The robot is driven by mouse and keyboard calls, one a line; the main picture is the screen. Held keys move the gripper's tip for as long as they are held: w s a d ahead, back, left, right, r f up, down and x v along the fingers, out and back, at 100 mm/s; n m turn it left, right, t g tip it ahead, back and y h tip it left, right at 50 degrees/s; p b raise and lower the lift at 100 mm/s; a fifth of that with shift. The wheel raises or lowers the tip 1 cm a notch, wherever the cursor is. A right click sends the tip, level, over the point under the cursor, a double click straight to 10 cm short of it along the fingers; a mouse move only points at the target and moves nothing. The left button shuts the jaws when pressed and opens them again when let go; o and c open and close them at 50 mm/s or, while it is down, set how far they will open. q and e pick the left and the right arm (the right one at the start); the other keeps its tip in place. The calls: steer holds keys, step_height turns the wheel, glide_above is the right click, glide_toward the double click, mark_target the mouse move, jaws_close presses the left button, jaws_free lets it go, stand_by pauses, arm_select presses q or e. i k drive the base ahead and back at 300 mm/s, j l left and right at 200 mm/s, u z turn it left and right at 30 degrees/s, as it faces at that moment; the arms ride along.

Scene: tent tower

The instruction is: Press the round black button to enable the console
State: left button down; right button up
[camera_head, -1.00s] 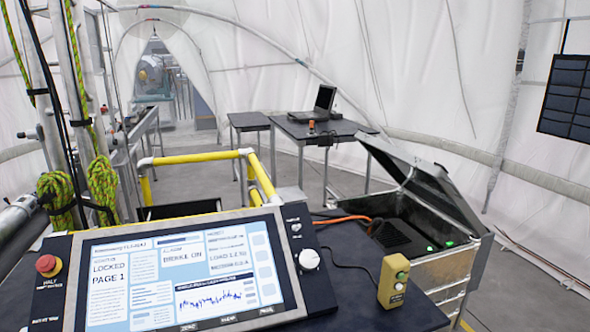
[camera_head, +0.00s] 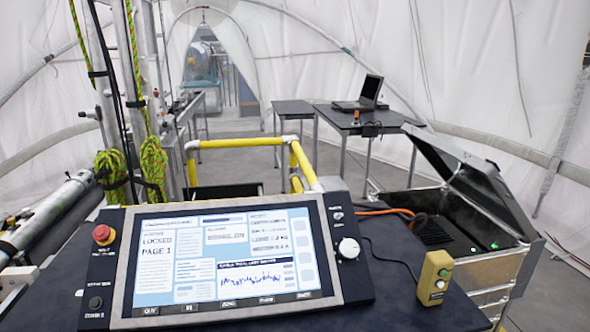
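The console (camera_head: 225,262) lies tilted on a dark table at the bottom of the head view. Its lit screen reads "LOCKED", "PAGE 1" and "BRAKE ON". A small round black button (camera_head: 95,302) is on the console's left panel, near the bottom. A red mushroom button (camera_head: 102,234) is above it on the same panel. A white knob (camera_head: 348,248) is on the right panel. Neither of my grippers shows in this view, and nothing touches the console.
A yellow control box (camera_head: 434,278) with buttons stands on the dark table right of the console. An open metal case (camera_head: 450,215) with green lights is behind it. Yellow railing (camera_head: 240,143) and rope-hung poles (camera_head: 125,120) stand behind the console. A laptop (camera_head: 362,95) is on a far table.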

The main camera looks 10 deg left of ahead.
mark_target(95, 302)
steer(key=u, duration=1.55)
